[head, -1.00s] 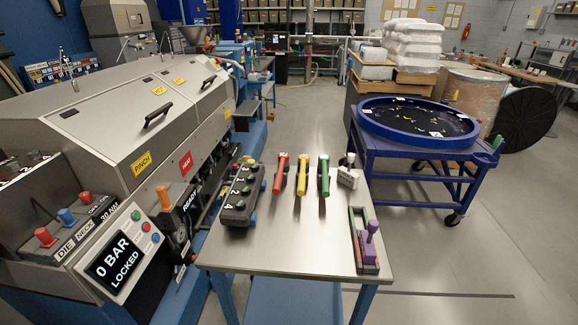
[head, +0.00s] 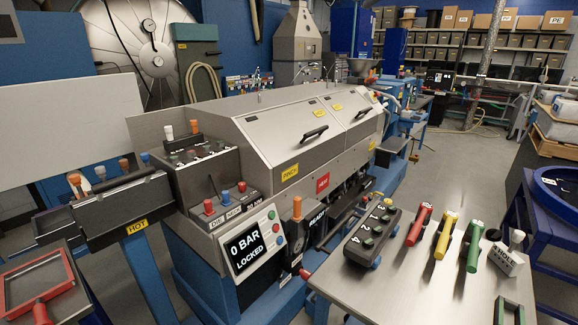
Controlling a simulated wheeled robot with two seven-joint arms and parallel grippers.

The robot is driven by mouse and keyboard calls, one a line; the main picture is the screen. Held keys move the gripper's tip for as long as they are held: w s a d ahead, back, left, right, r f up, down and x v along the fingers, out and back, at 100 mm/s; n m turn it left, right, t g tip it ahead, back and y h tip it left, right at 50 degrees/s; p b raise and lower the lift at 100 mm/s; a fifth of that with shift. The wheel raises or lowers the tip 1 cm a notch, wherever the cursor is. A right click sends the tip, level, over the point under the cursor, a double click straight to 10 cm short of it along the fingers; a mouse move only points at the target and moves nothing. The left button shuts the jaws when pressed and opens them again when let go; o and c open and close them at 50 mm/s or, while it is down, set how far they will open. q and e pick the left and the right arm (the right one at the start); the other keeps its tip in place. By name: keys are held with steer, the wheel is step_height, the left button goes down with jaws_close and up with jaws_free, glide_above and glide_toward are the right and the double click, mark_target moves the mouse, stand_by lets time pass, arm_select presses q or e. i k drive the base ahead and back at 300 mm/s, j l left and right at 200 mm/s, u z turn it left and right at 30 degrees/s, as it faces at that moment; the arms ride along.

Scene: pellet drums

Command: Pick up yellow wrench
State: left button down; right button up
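The yellow wrench (head: 444,238) lies on the grey steel table (head: 400,285) at the right of the head view. Its handle is yellow and its head end is at the far side. A red wrench (head: 418,226) lies to its left and a green wrench (head: 473,246) to its right, both apart from it. Nothing covers the yellow wrench. Neither of my grippers shows in this view.
A control box with numbered buttons (head: 372,236) stands left of the wrenches.

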mark_target(450, 218)
steer(key=u, duration=0.85)
steer(key=z, duration=1.9)
